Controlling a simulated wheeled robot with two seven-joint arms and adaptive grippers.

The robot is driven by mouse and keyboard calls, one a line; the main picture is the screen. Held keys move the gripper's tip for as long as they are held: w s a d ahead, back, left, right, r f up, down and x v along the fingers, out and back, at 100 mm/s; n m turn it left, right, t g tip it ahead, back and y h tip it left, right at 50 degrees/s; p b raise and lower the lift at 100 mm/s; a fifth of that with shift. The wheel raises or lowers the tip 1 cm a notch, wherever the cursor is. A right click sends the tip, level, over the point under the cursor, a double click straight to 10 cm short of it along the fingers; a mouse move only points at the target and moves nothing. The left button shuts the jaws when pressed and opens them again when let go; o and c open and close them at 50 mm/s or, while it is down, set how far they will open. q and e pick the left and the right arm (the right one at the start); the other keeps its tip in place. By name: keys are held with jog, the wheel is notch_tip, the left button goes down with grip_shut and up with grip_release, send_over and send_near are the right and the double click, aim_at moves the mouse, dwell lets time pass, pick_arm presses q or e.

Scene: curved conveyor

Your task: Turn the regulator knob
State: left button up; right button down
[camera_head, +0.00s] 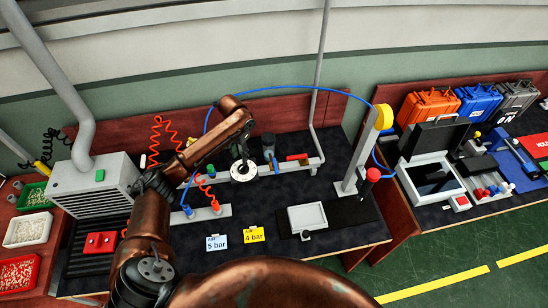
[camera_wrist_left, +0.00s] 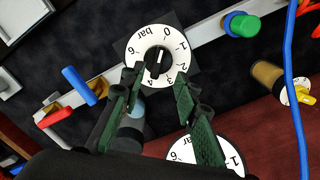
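A white round dial (camera_wrist_left: 134,46) marked in bar, with a black regulator knob (camera_wrist_left: 158,62) at its centre, shows in the left wrist view. My left gripper (camera_wrist_left: 159,78) has its two green fingers apart, one on each side of the knob's lower part. I cannot tell whether they touch it. In the head view a white dial (camera_head: 243,174) is on the grey rail, with my left gripper (camera_head: 241,152) just above it. A blue card (camera_head: 216,243) reads 5 bar and a yellow card (camera_head: 254,235) reads 4 bar. My right gripper is not in view.
A second dial (camera_wrist_left: 205,158) is partly hidden at the bottom of the wrist view. A blue hose (camera_wrist_left: 297,100) and a green knob (camera_wrist_left: 240,25) are near. A grey post (camera_head: 353,160) with a yellow top stands right of the rail. Dark tabletop is clear around the cards.

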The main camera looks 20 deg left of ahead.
aim_at(243, 166)
pick_arm(q)
jog(key=shift+w+a, duration=0.1)
jog(key=shift+w, duration=0.1)
jog(key=f, duration=0.7)
jog(key=shift+w+d+f, duration=0.15)
jog(key=shift+d, duration=0.1)
jog(key=shift+c, duration=0.4)
grip_shut()
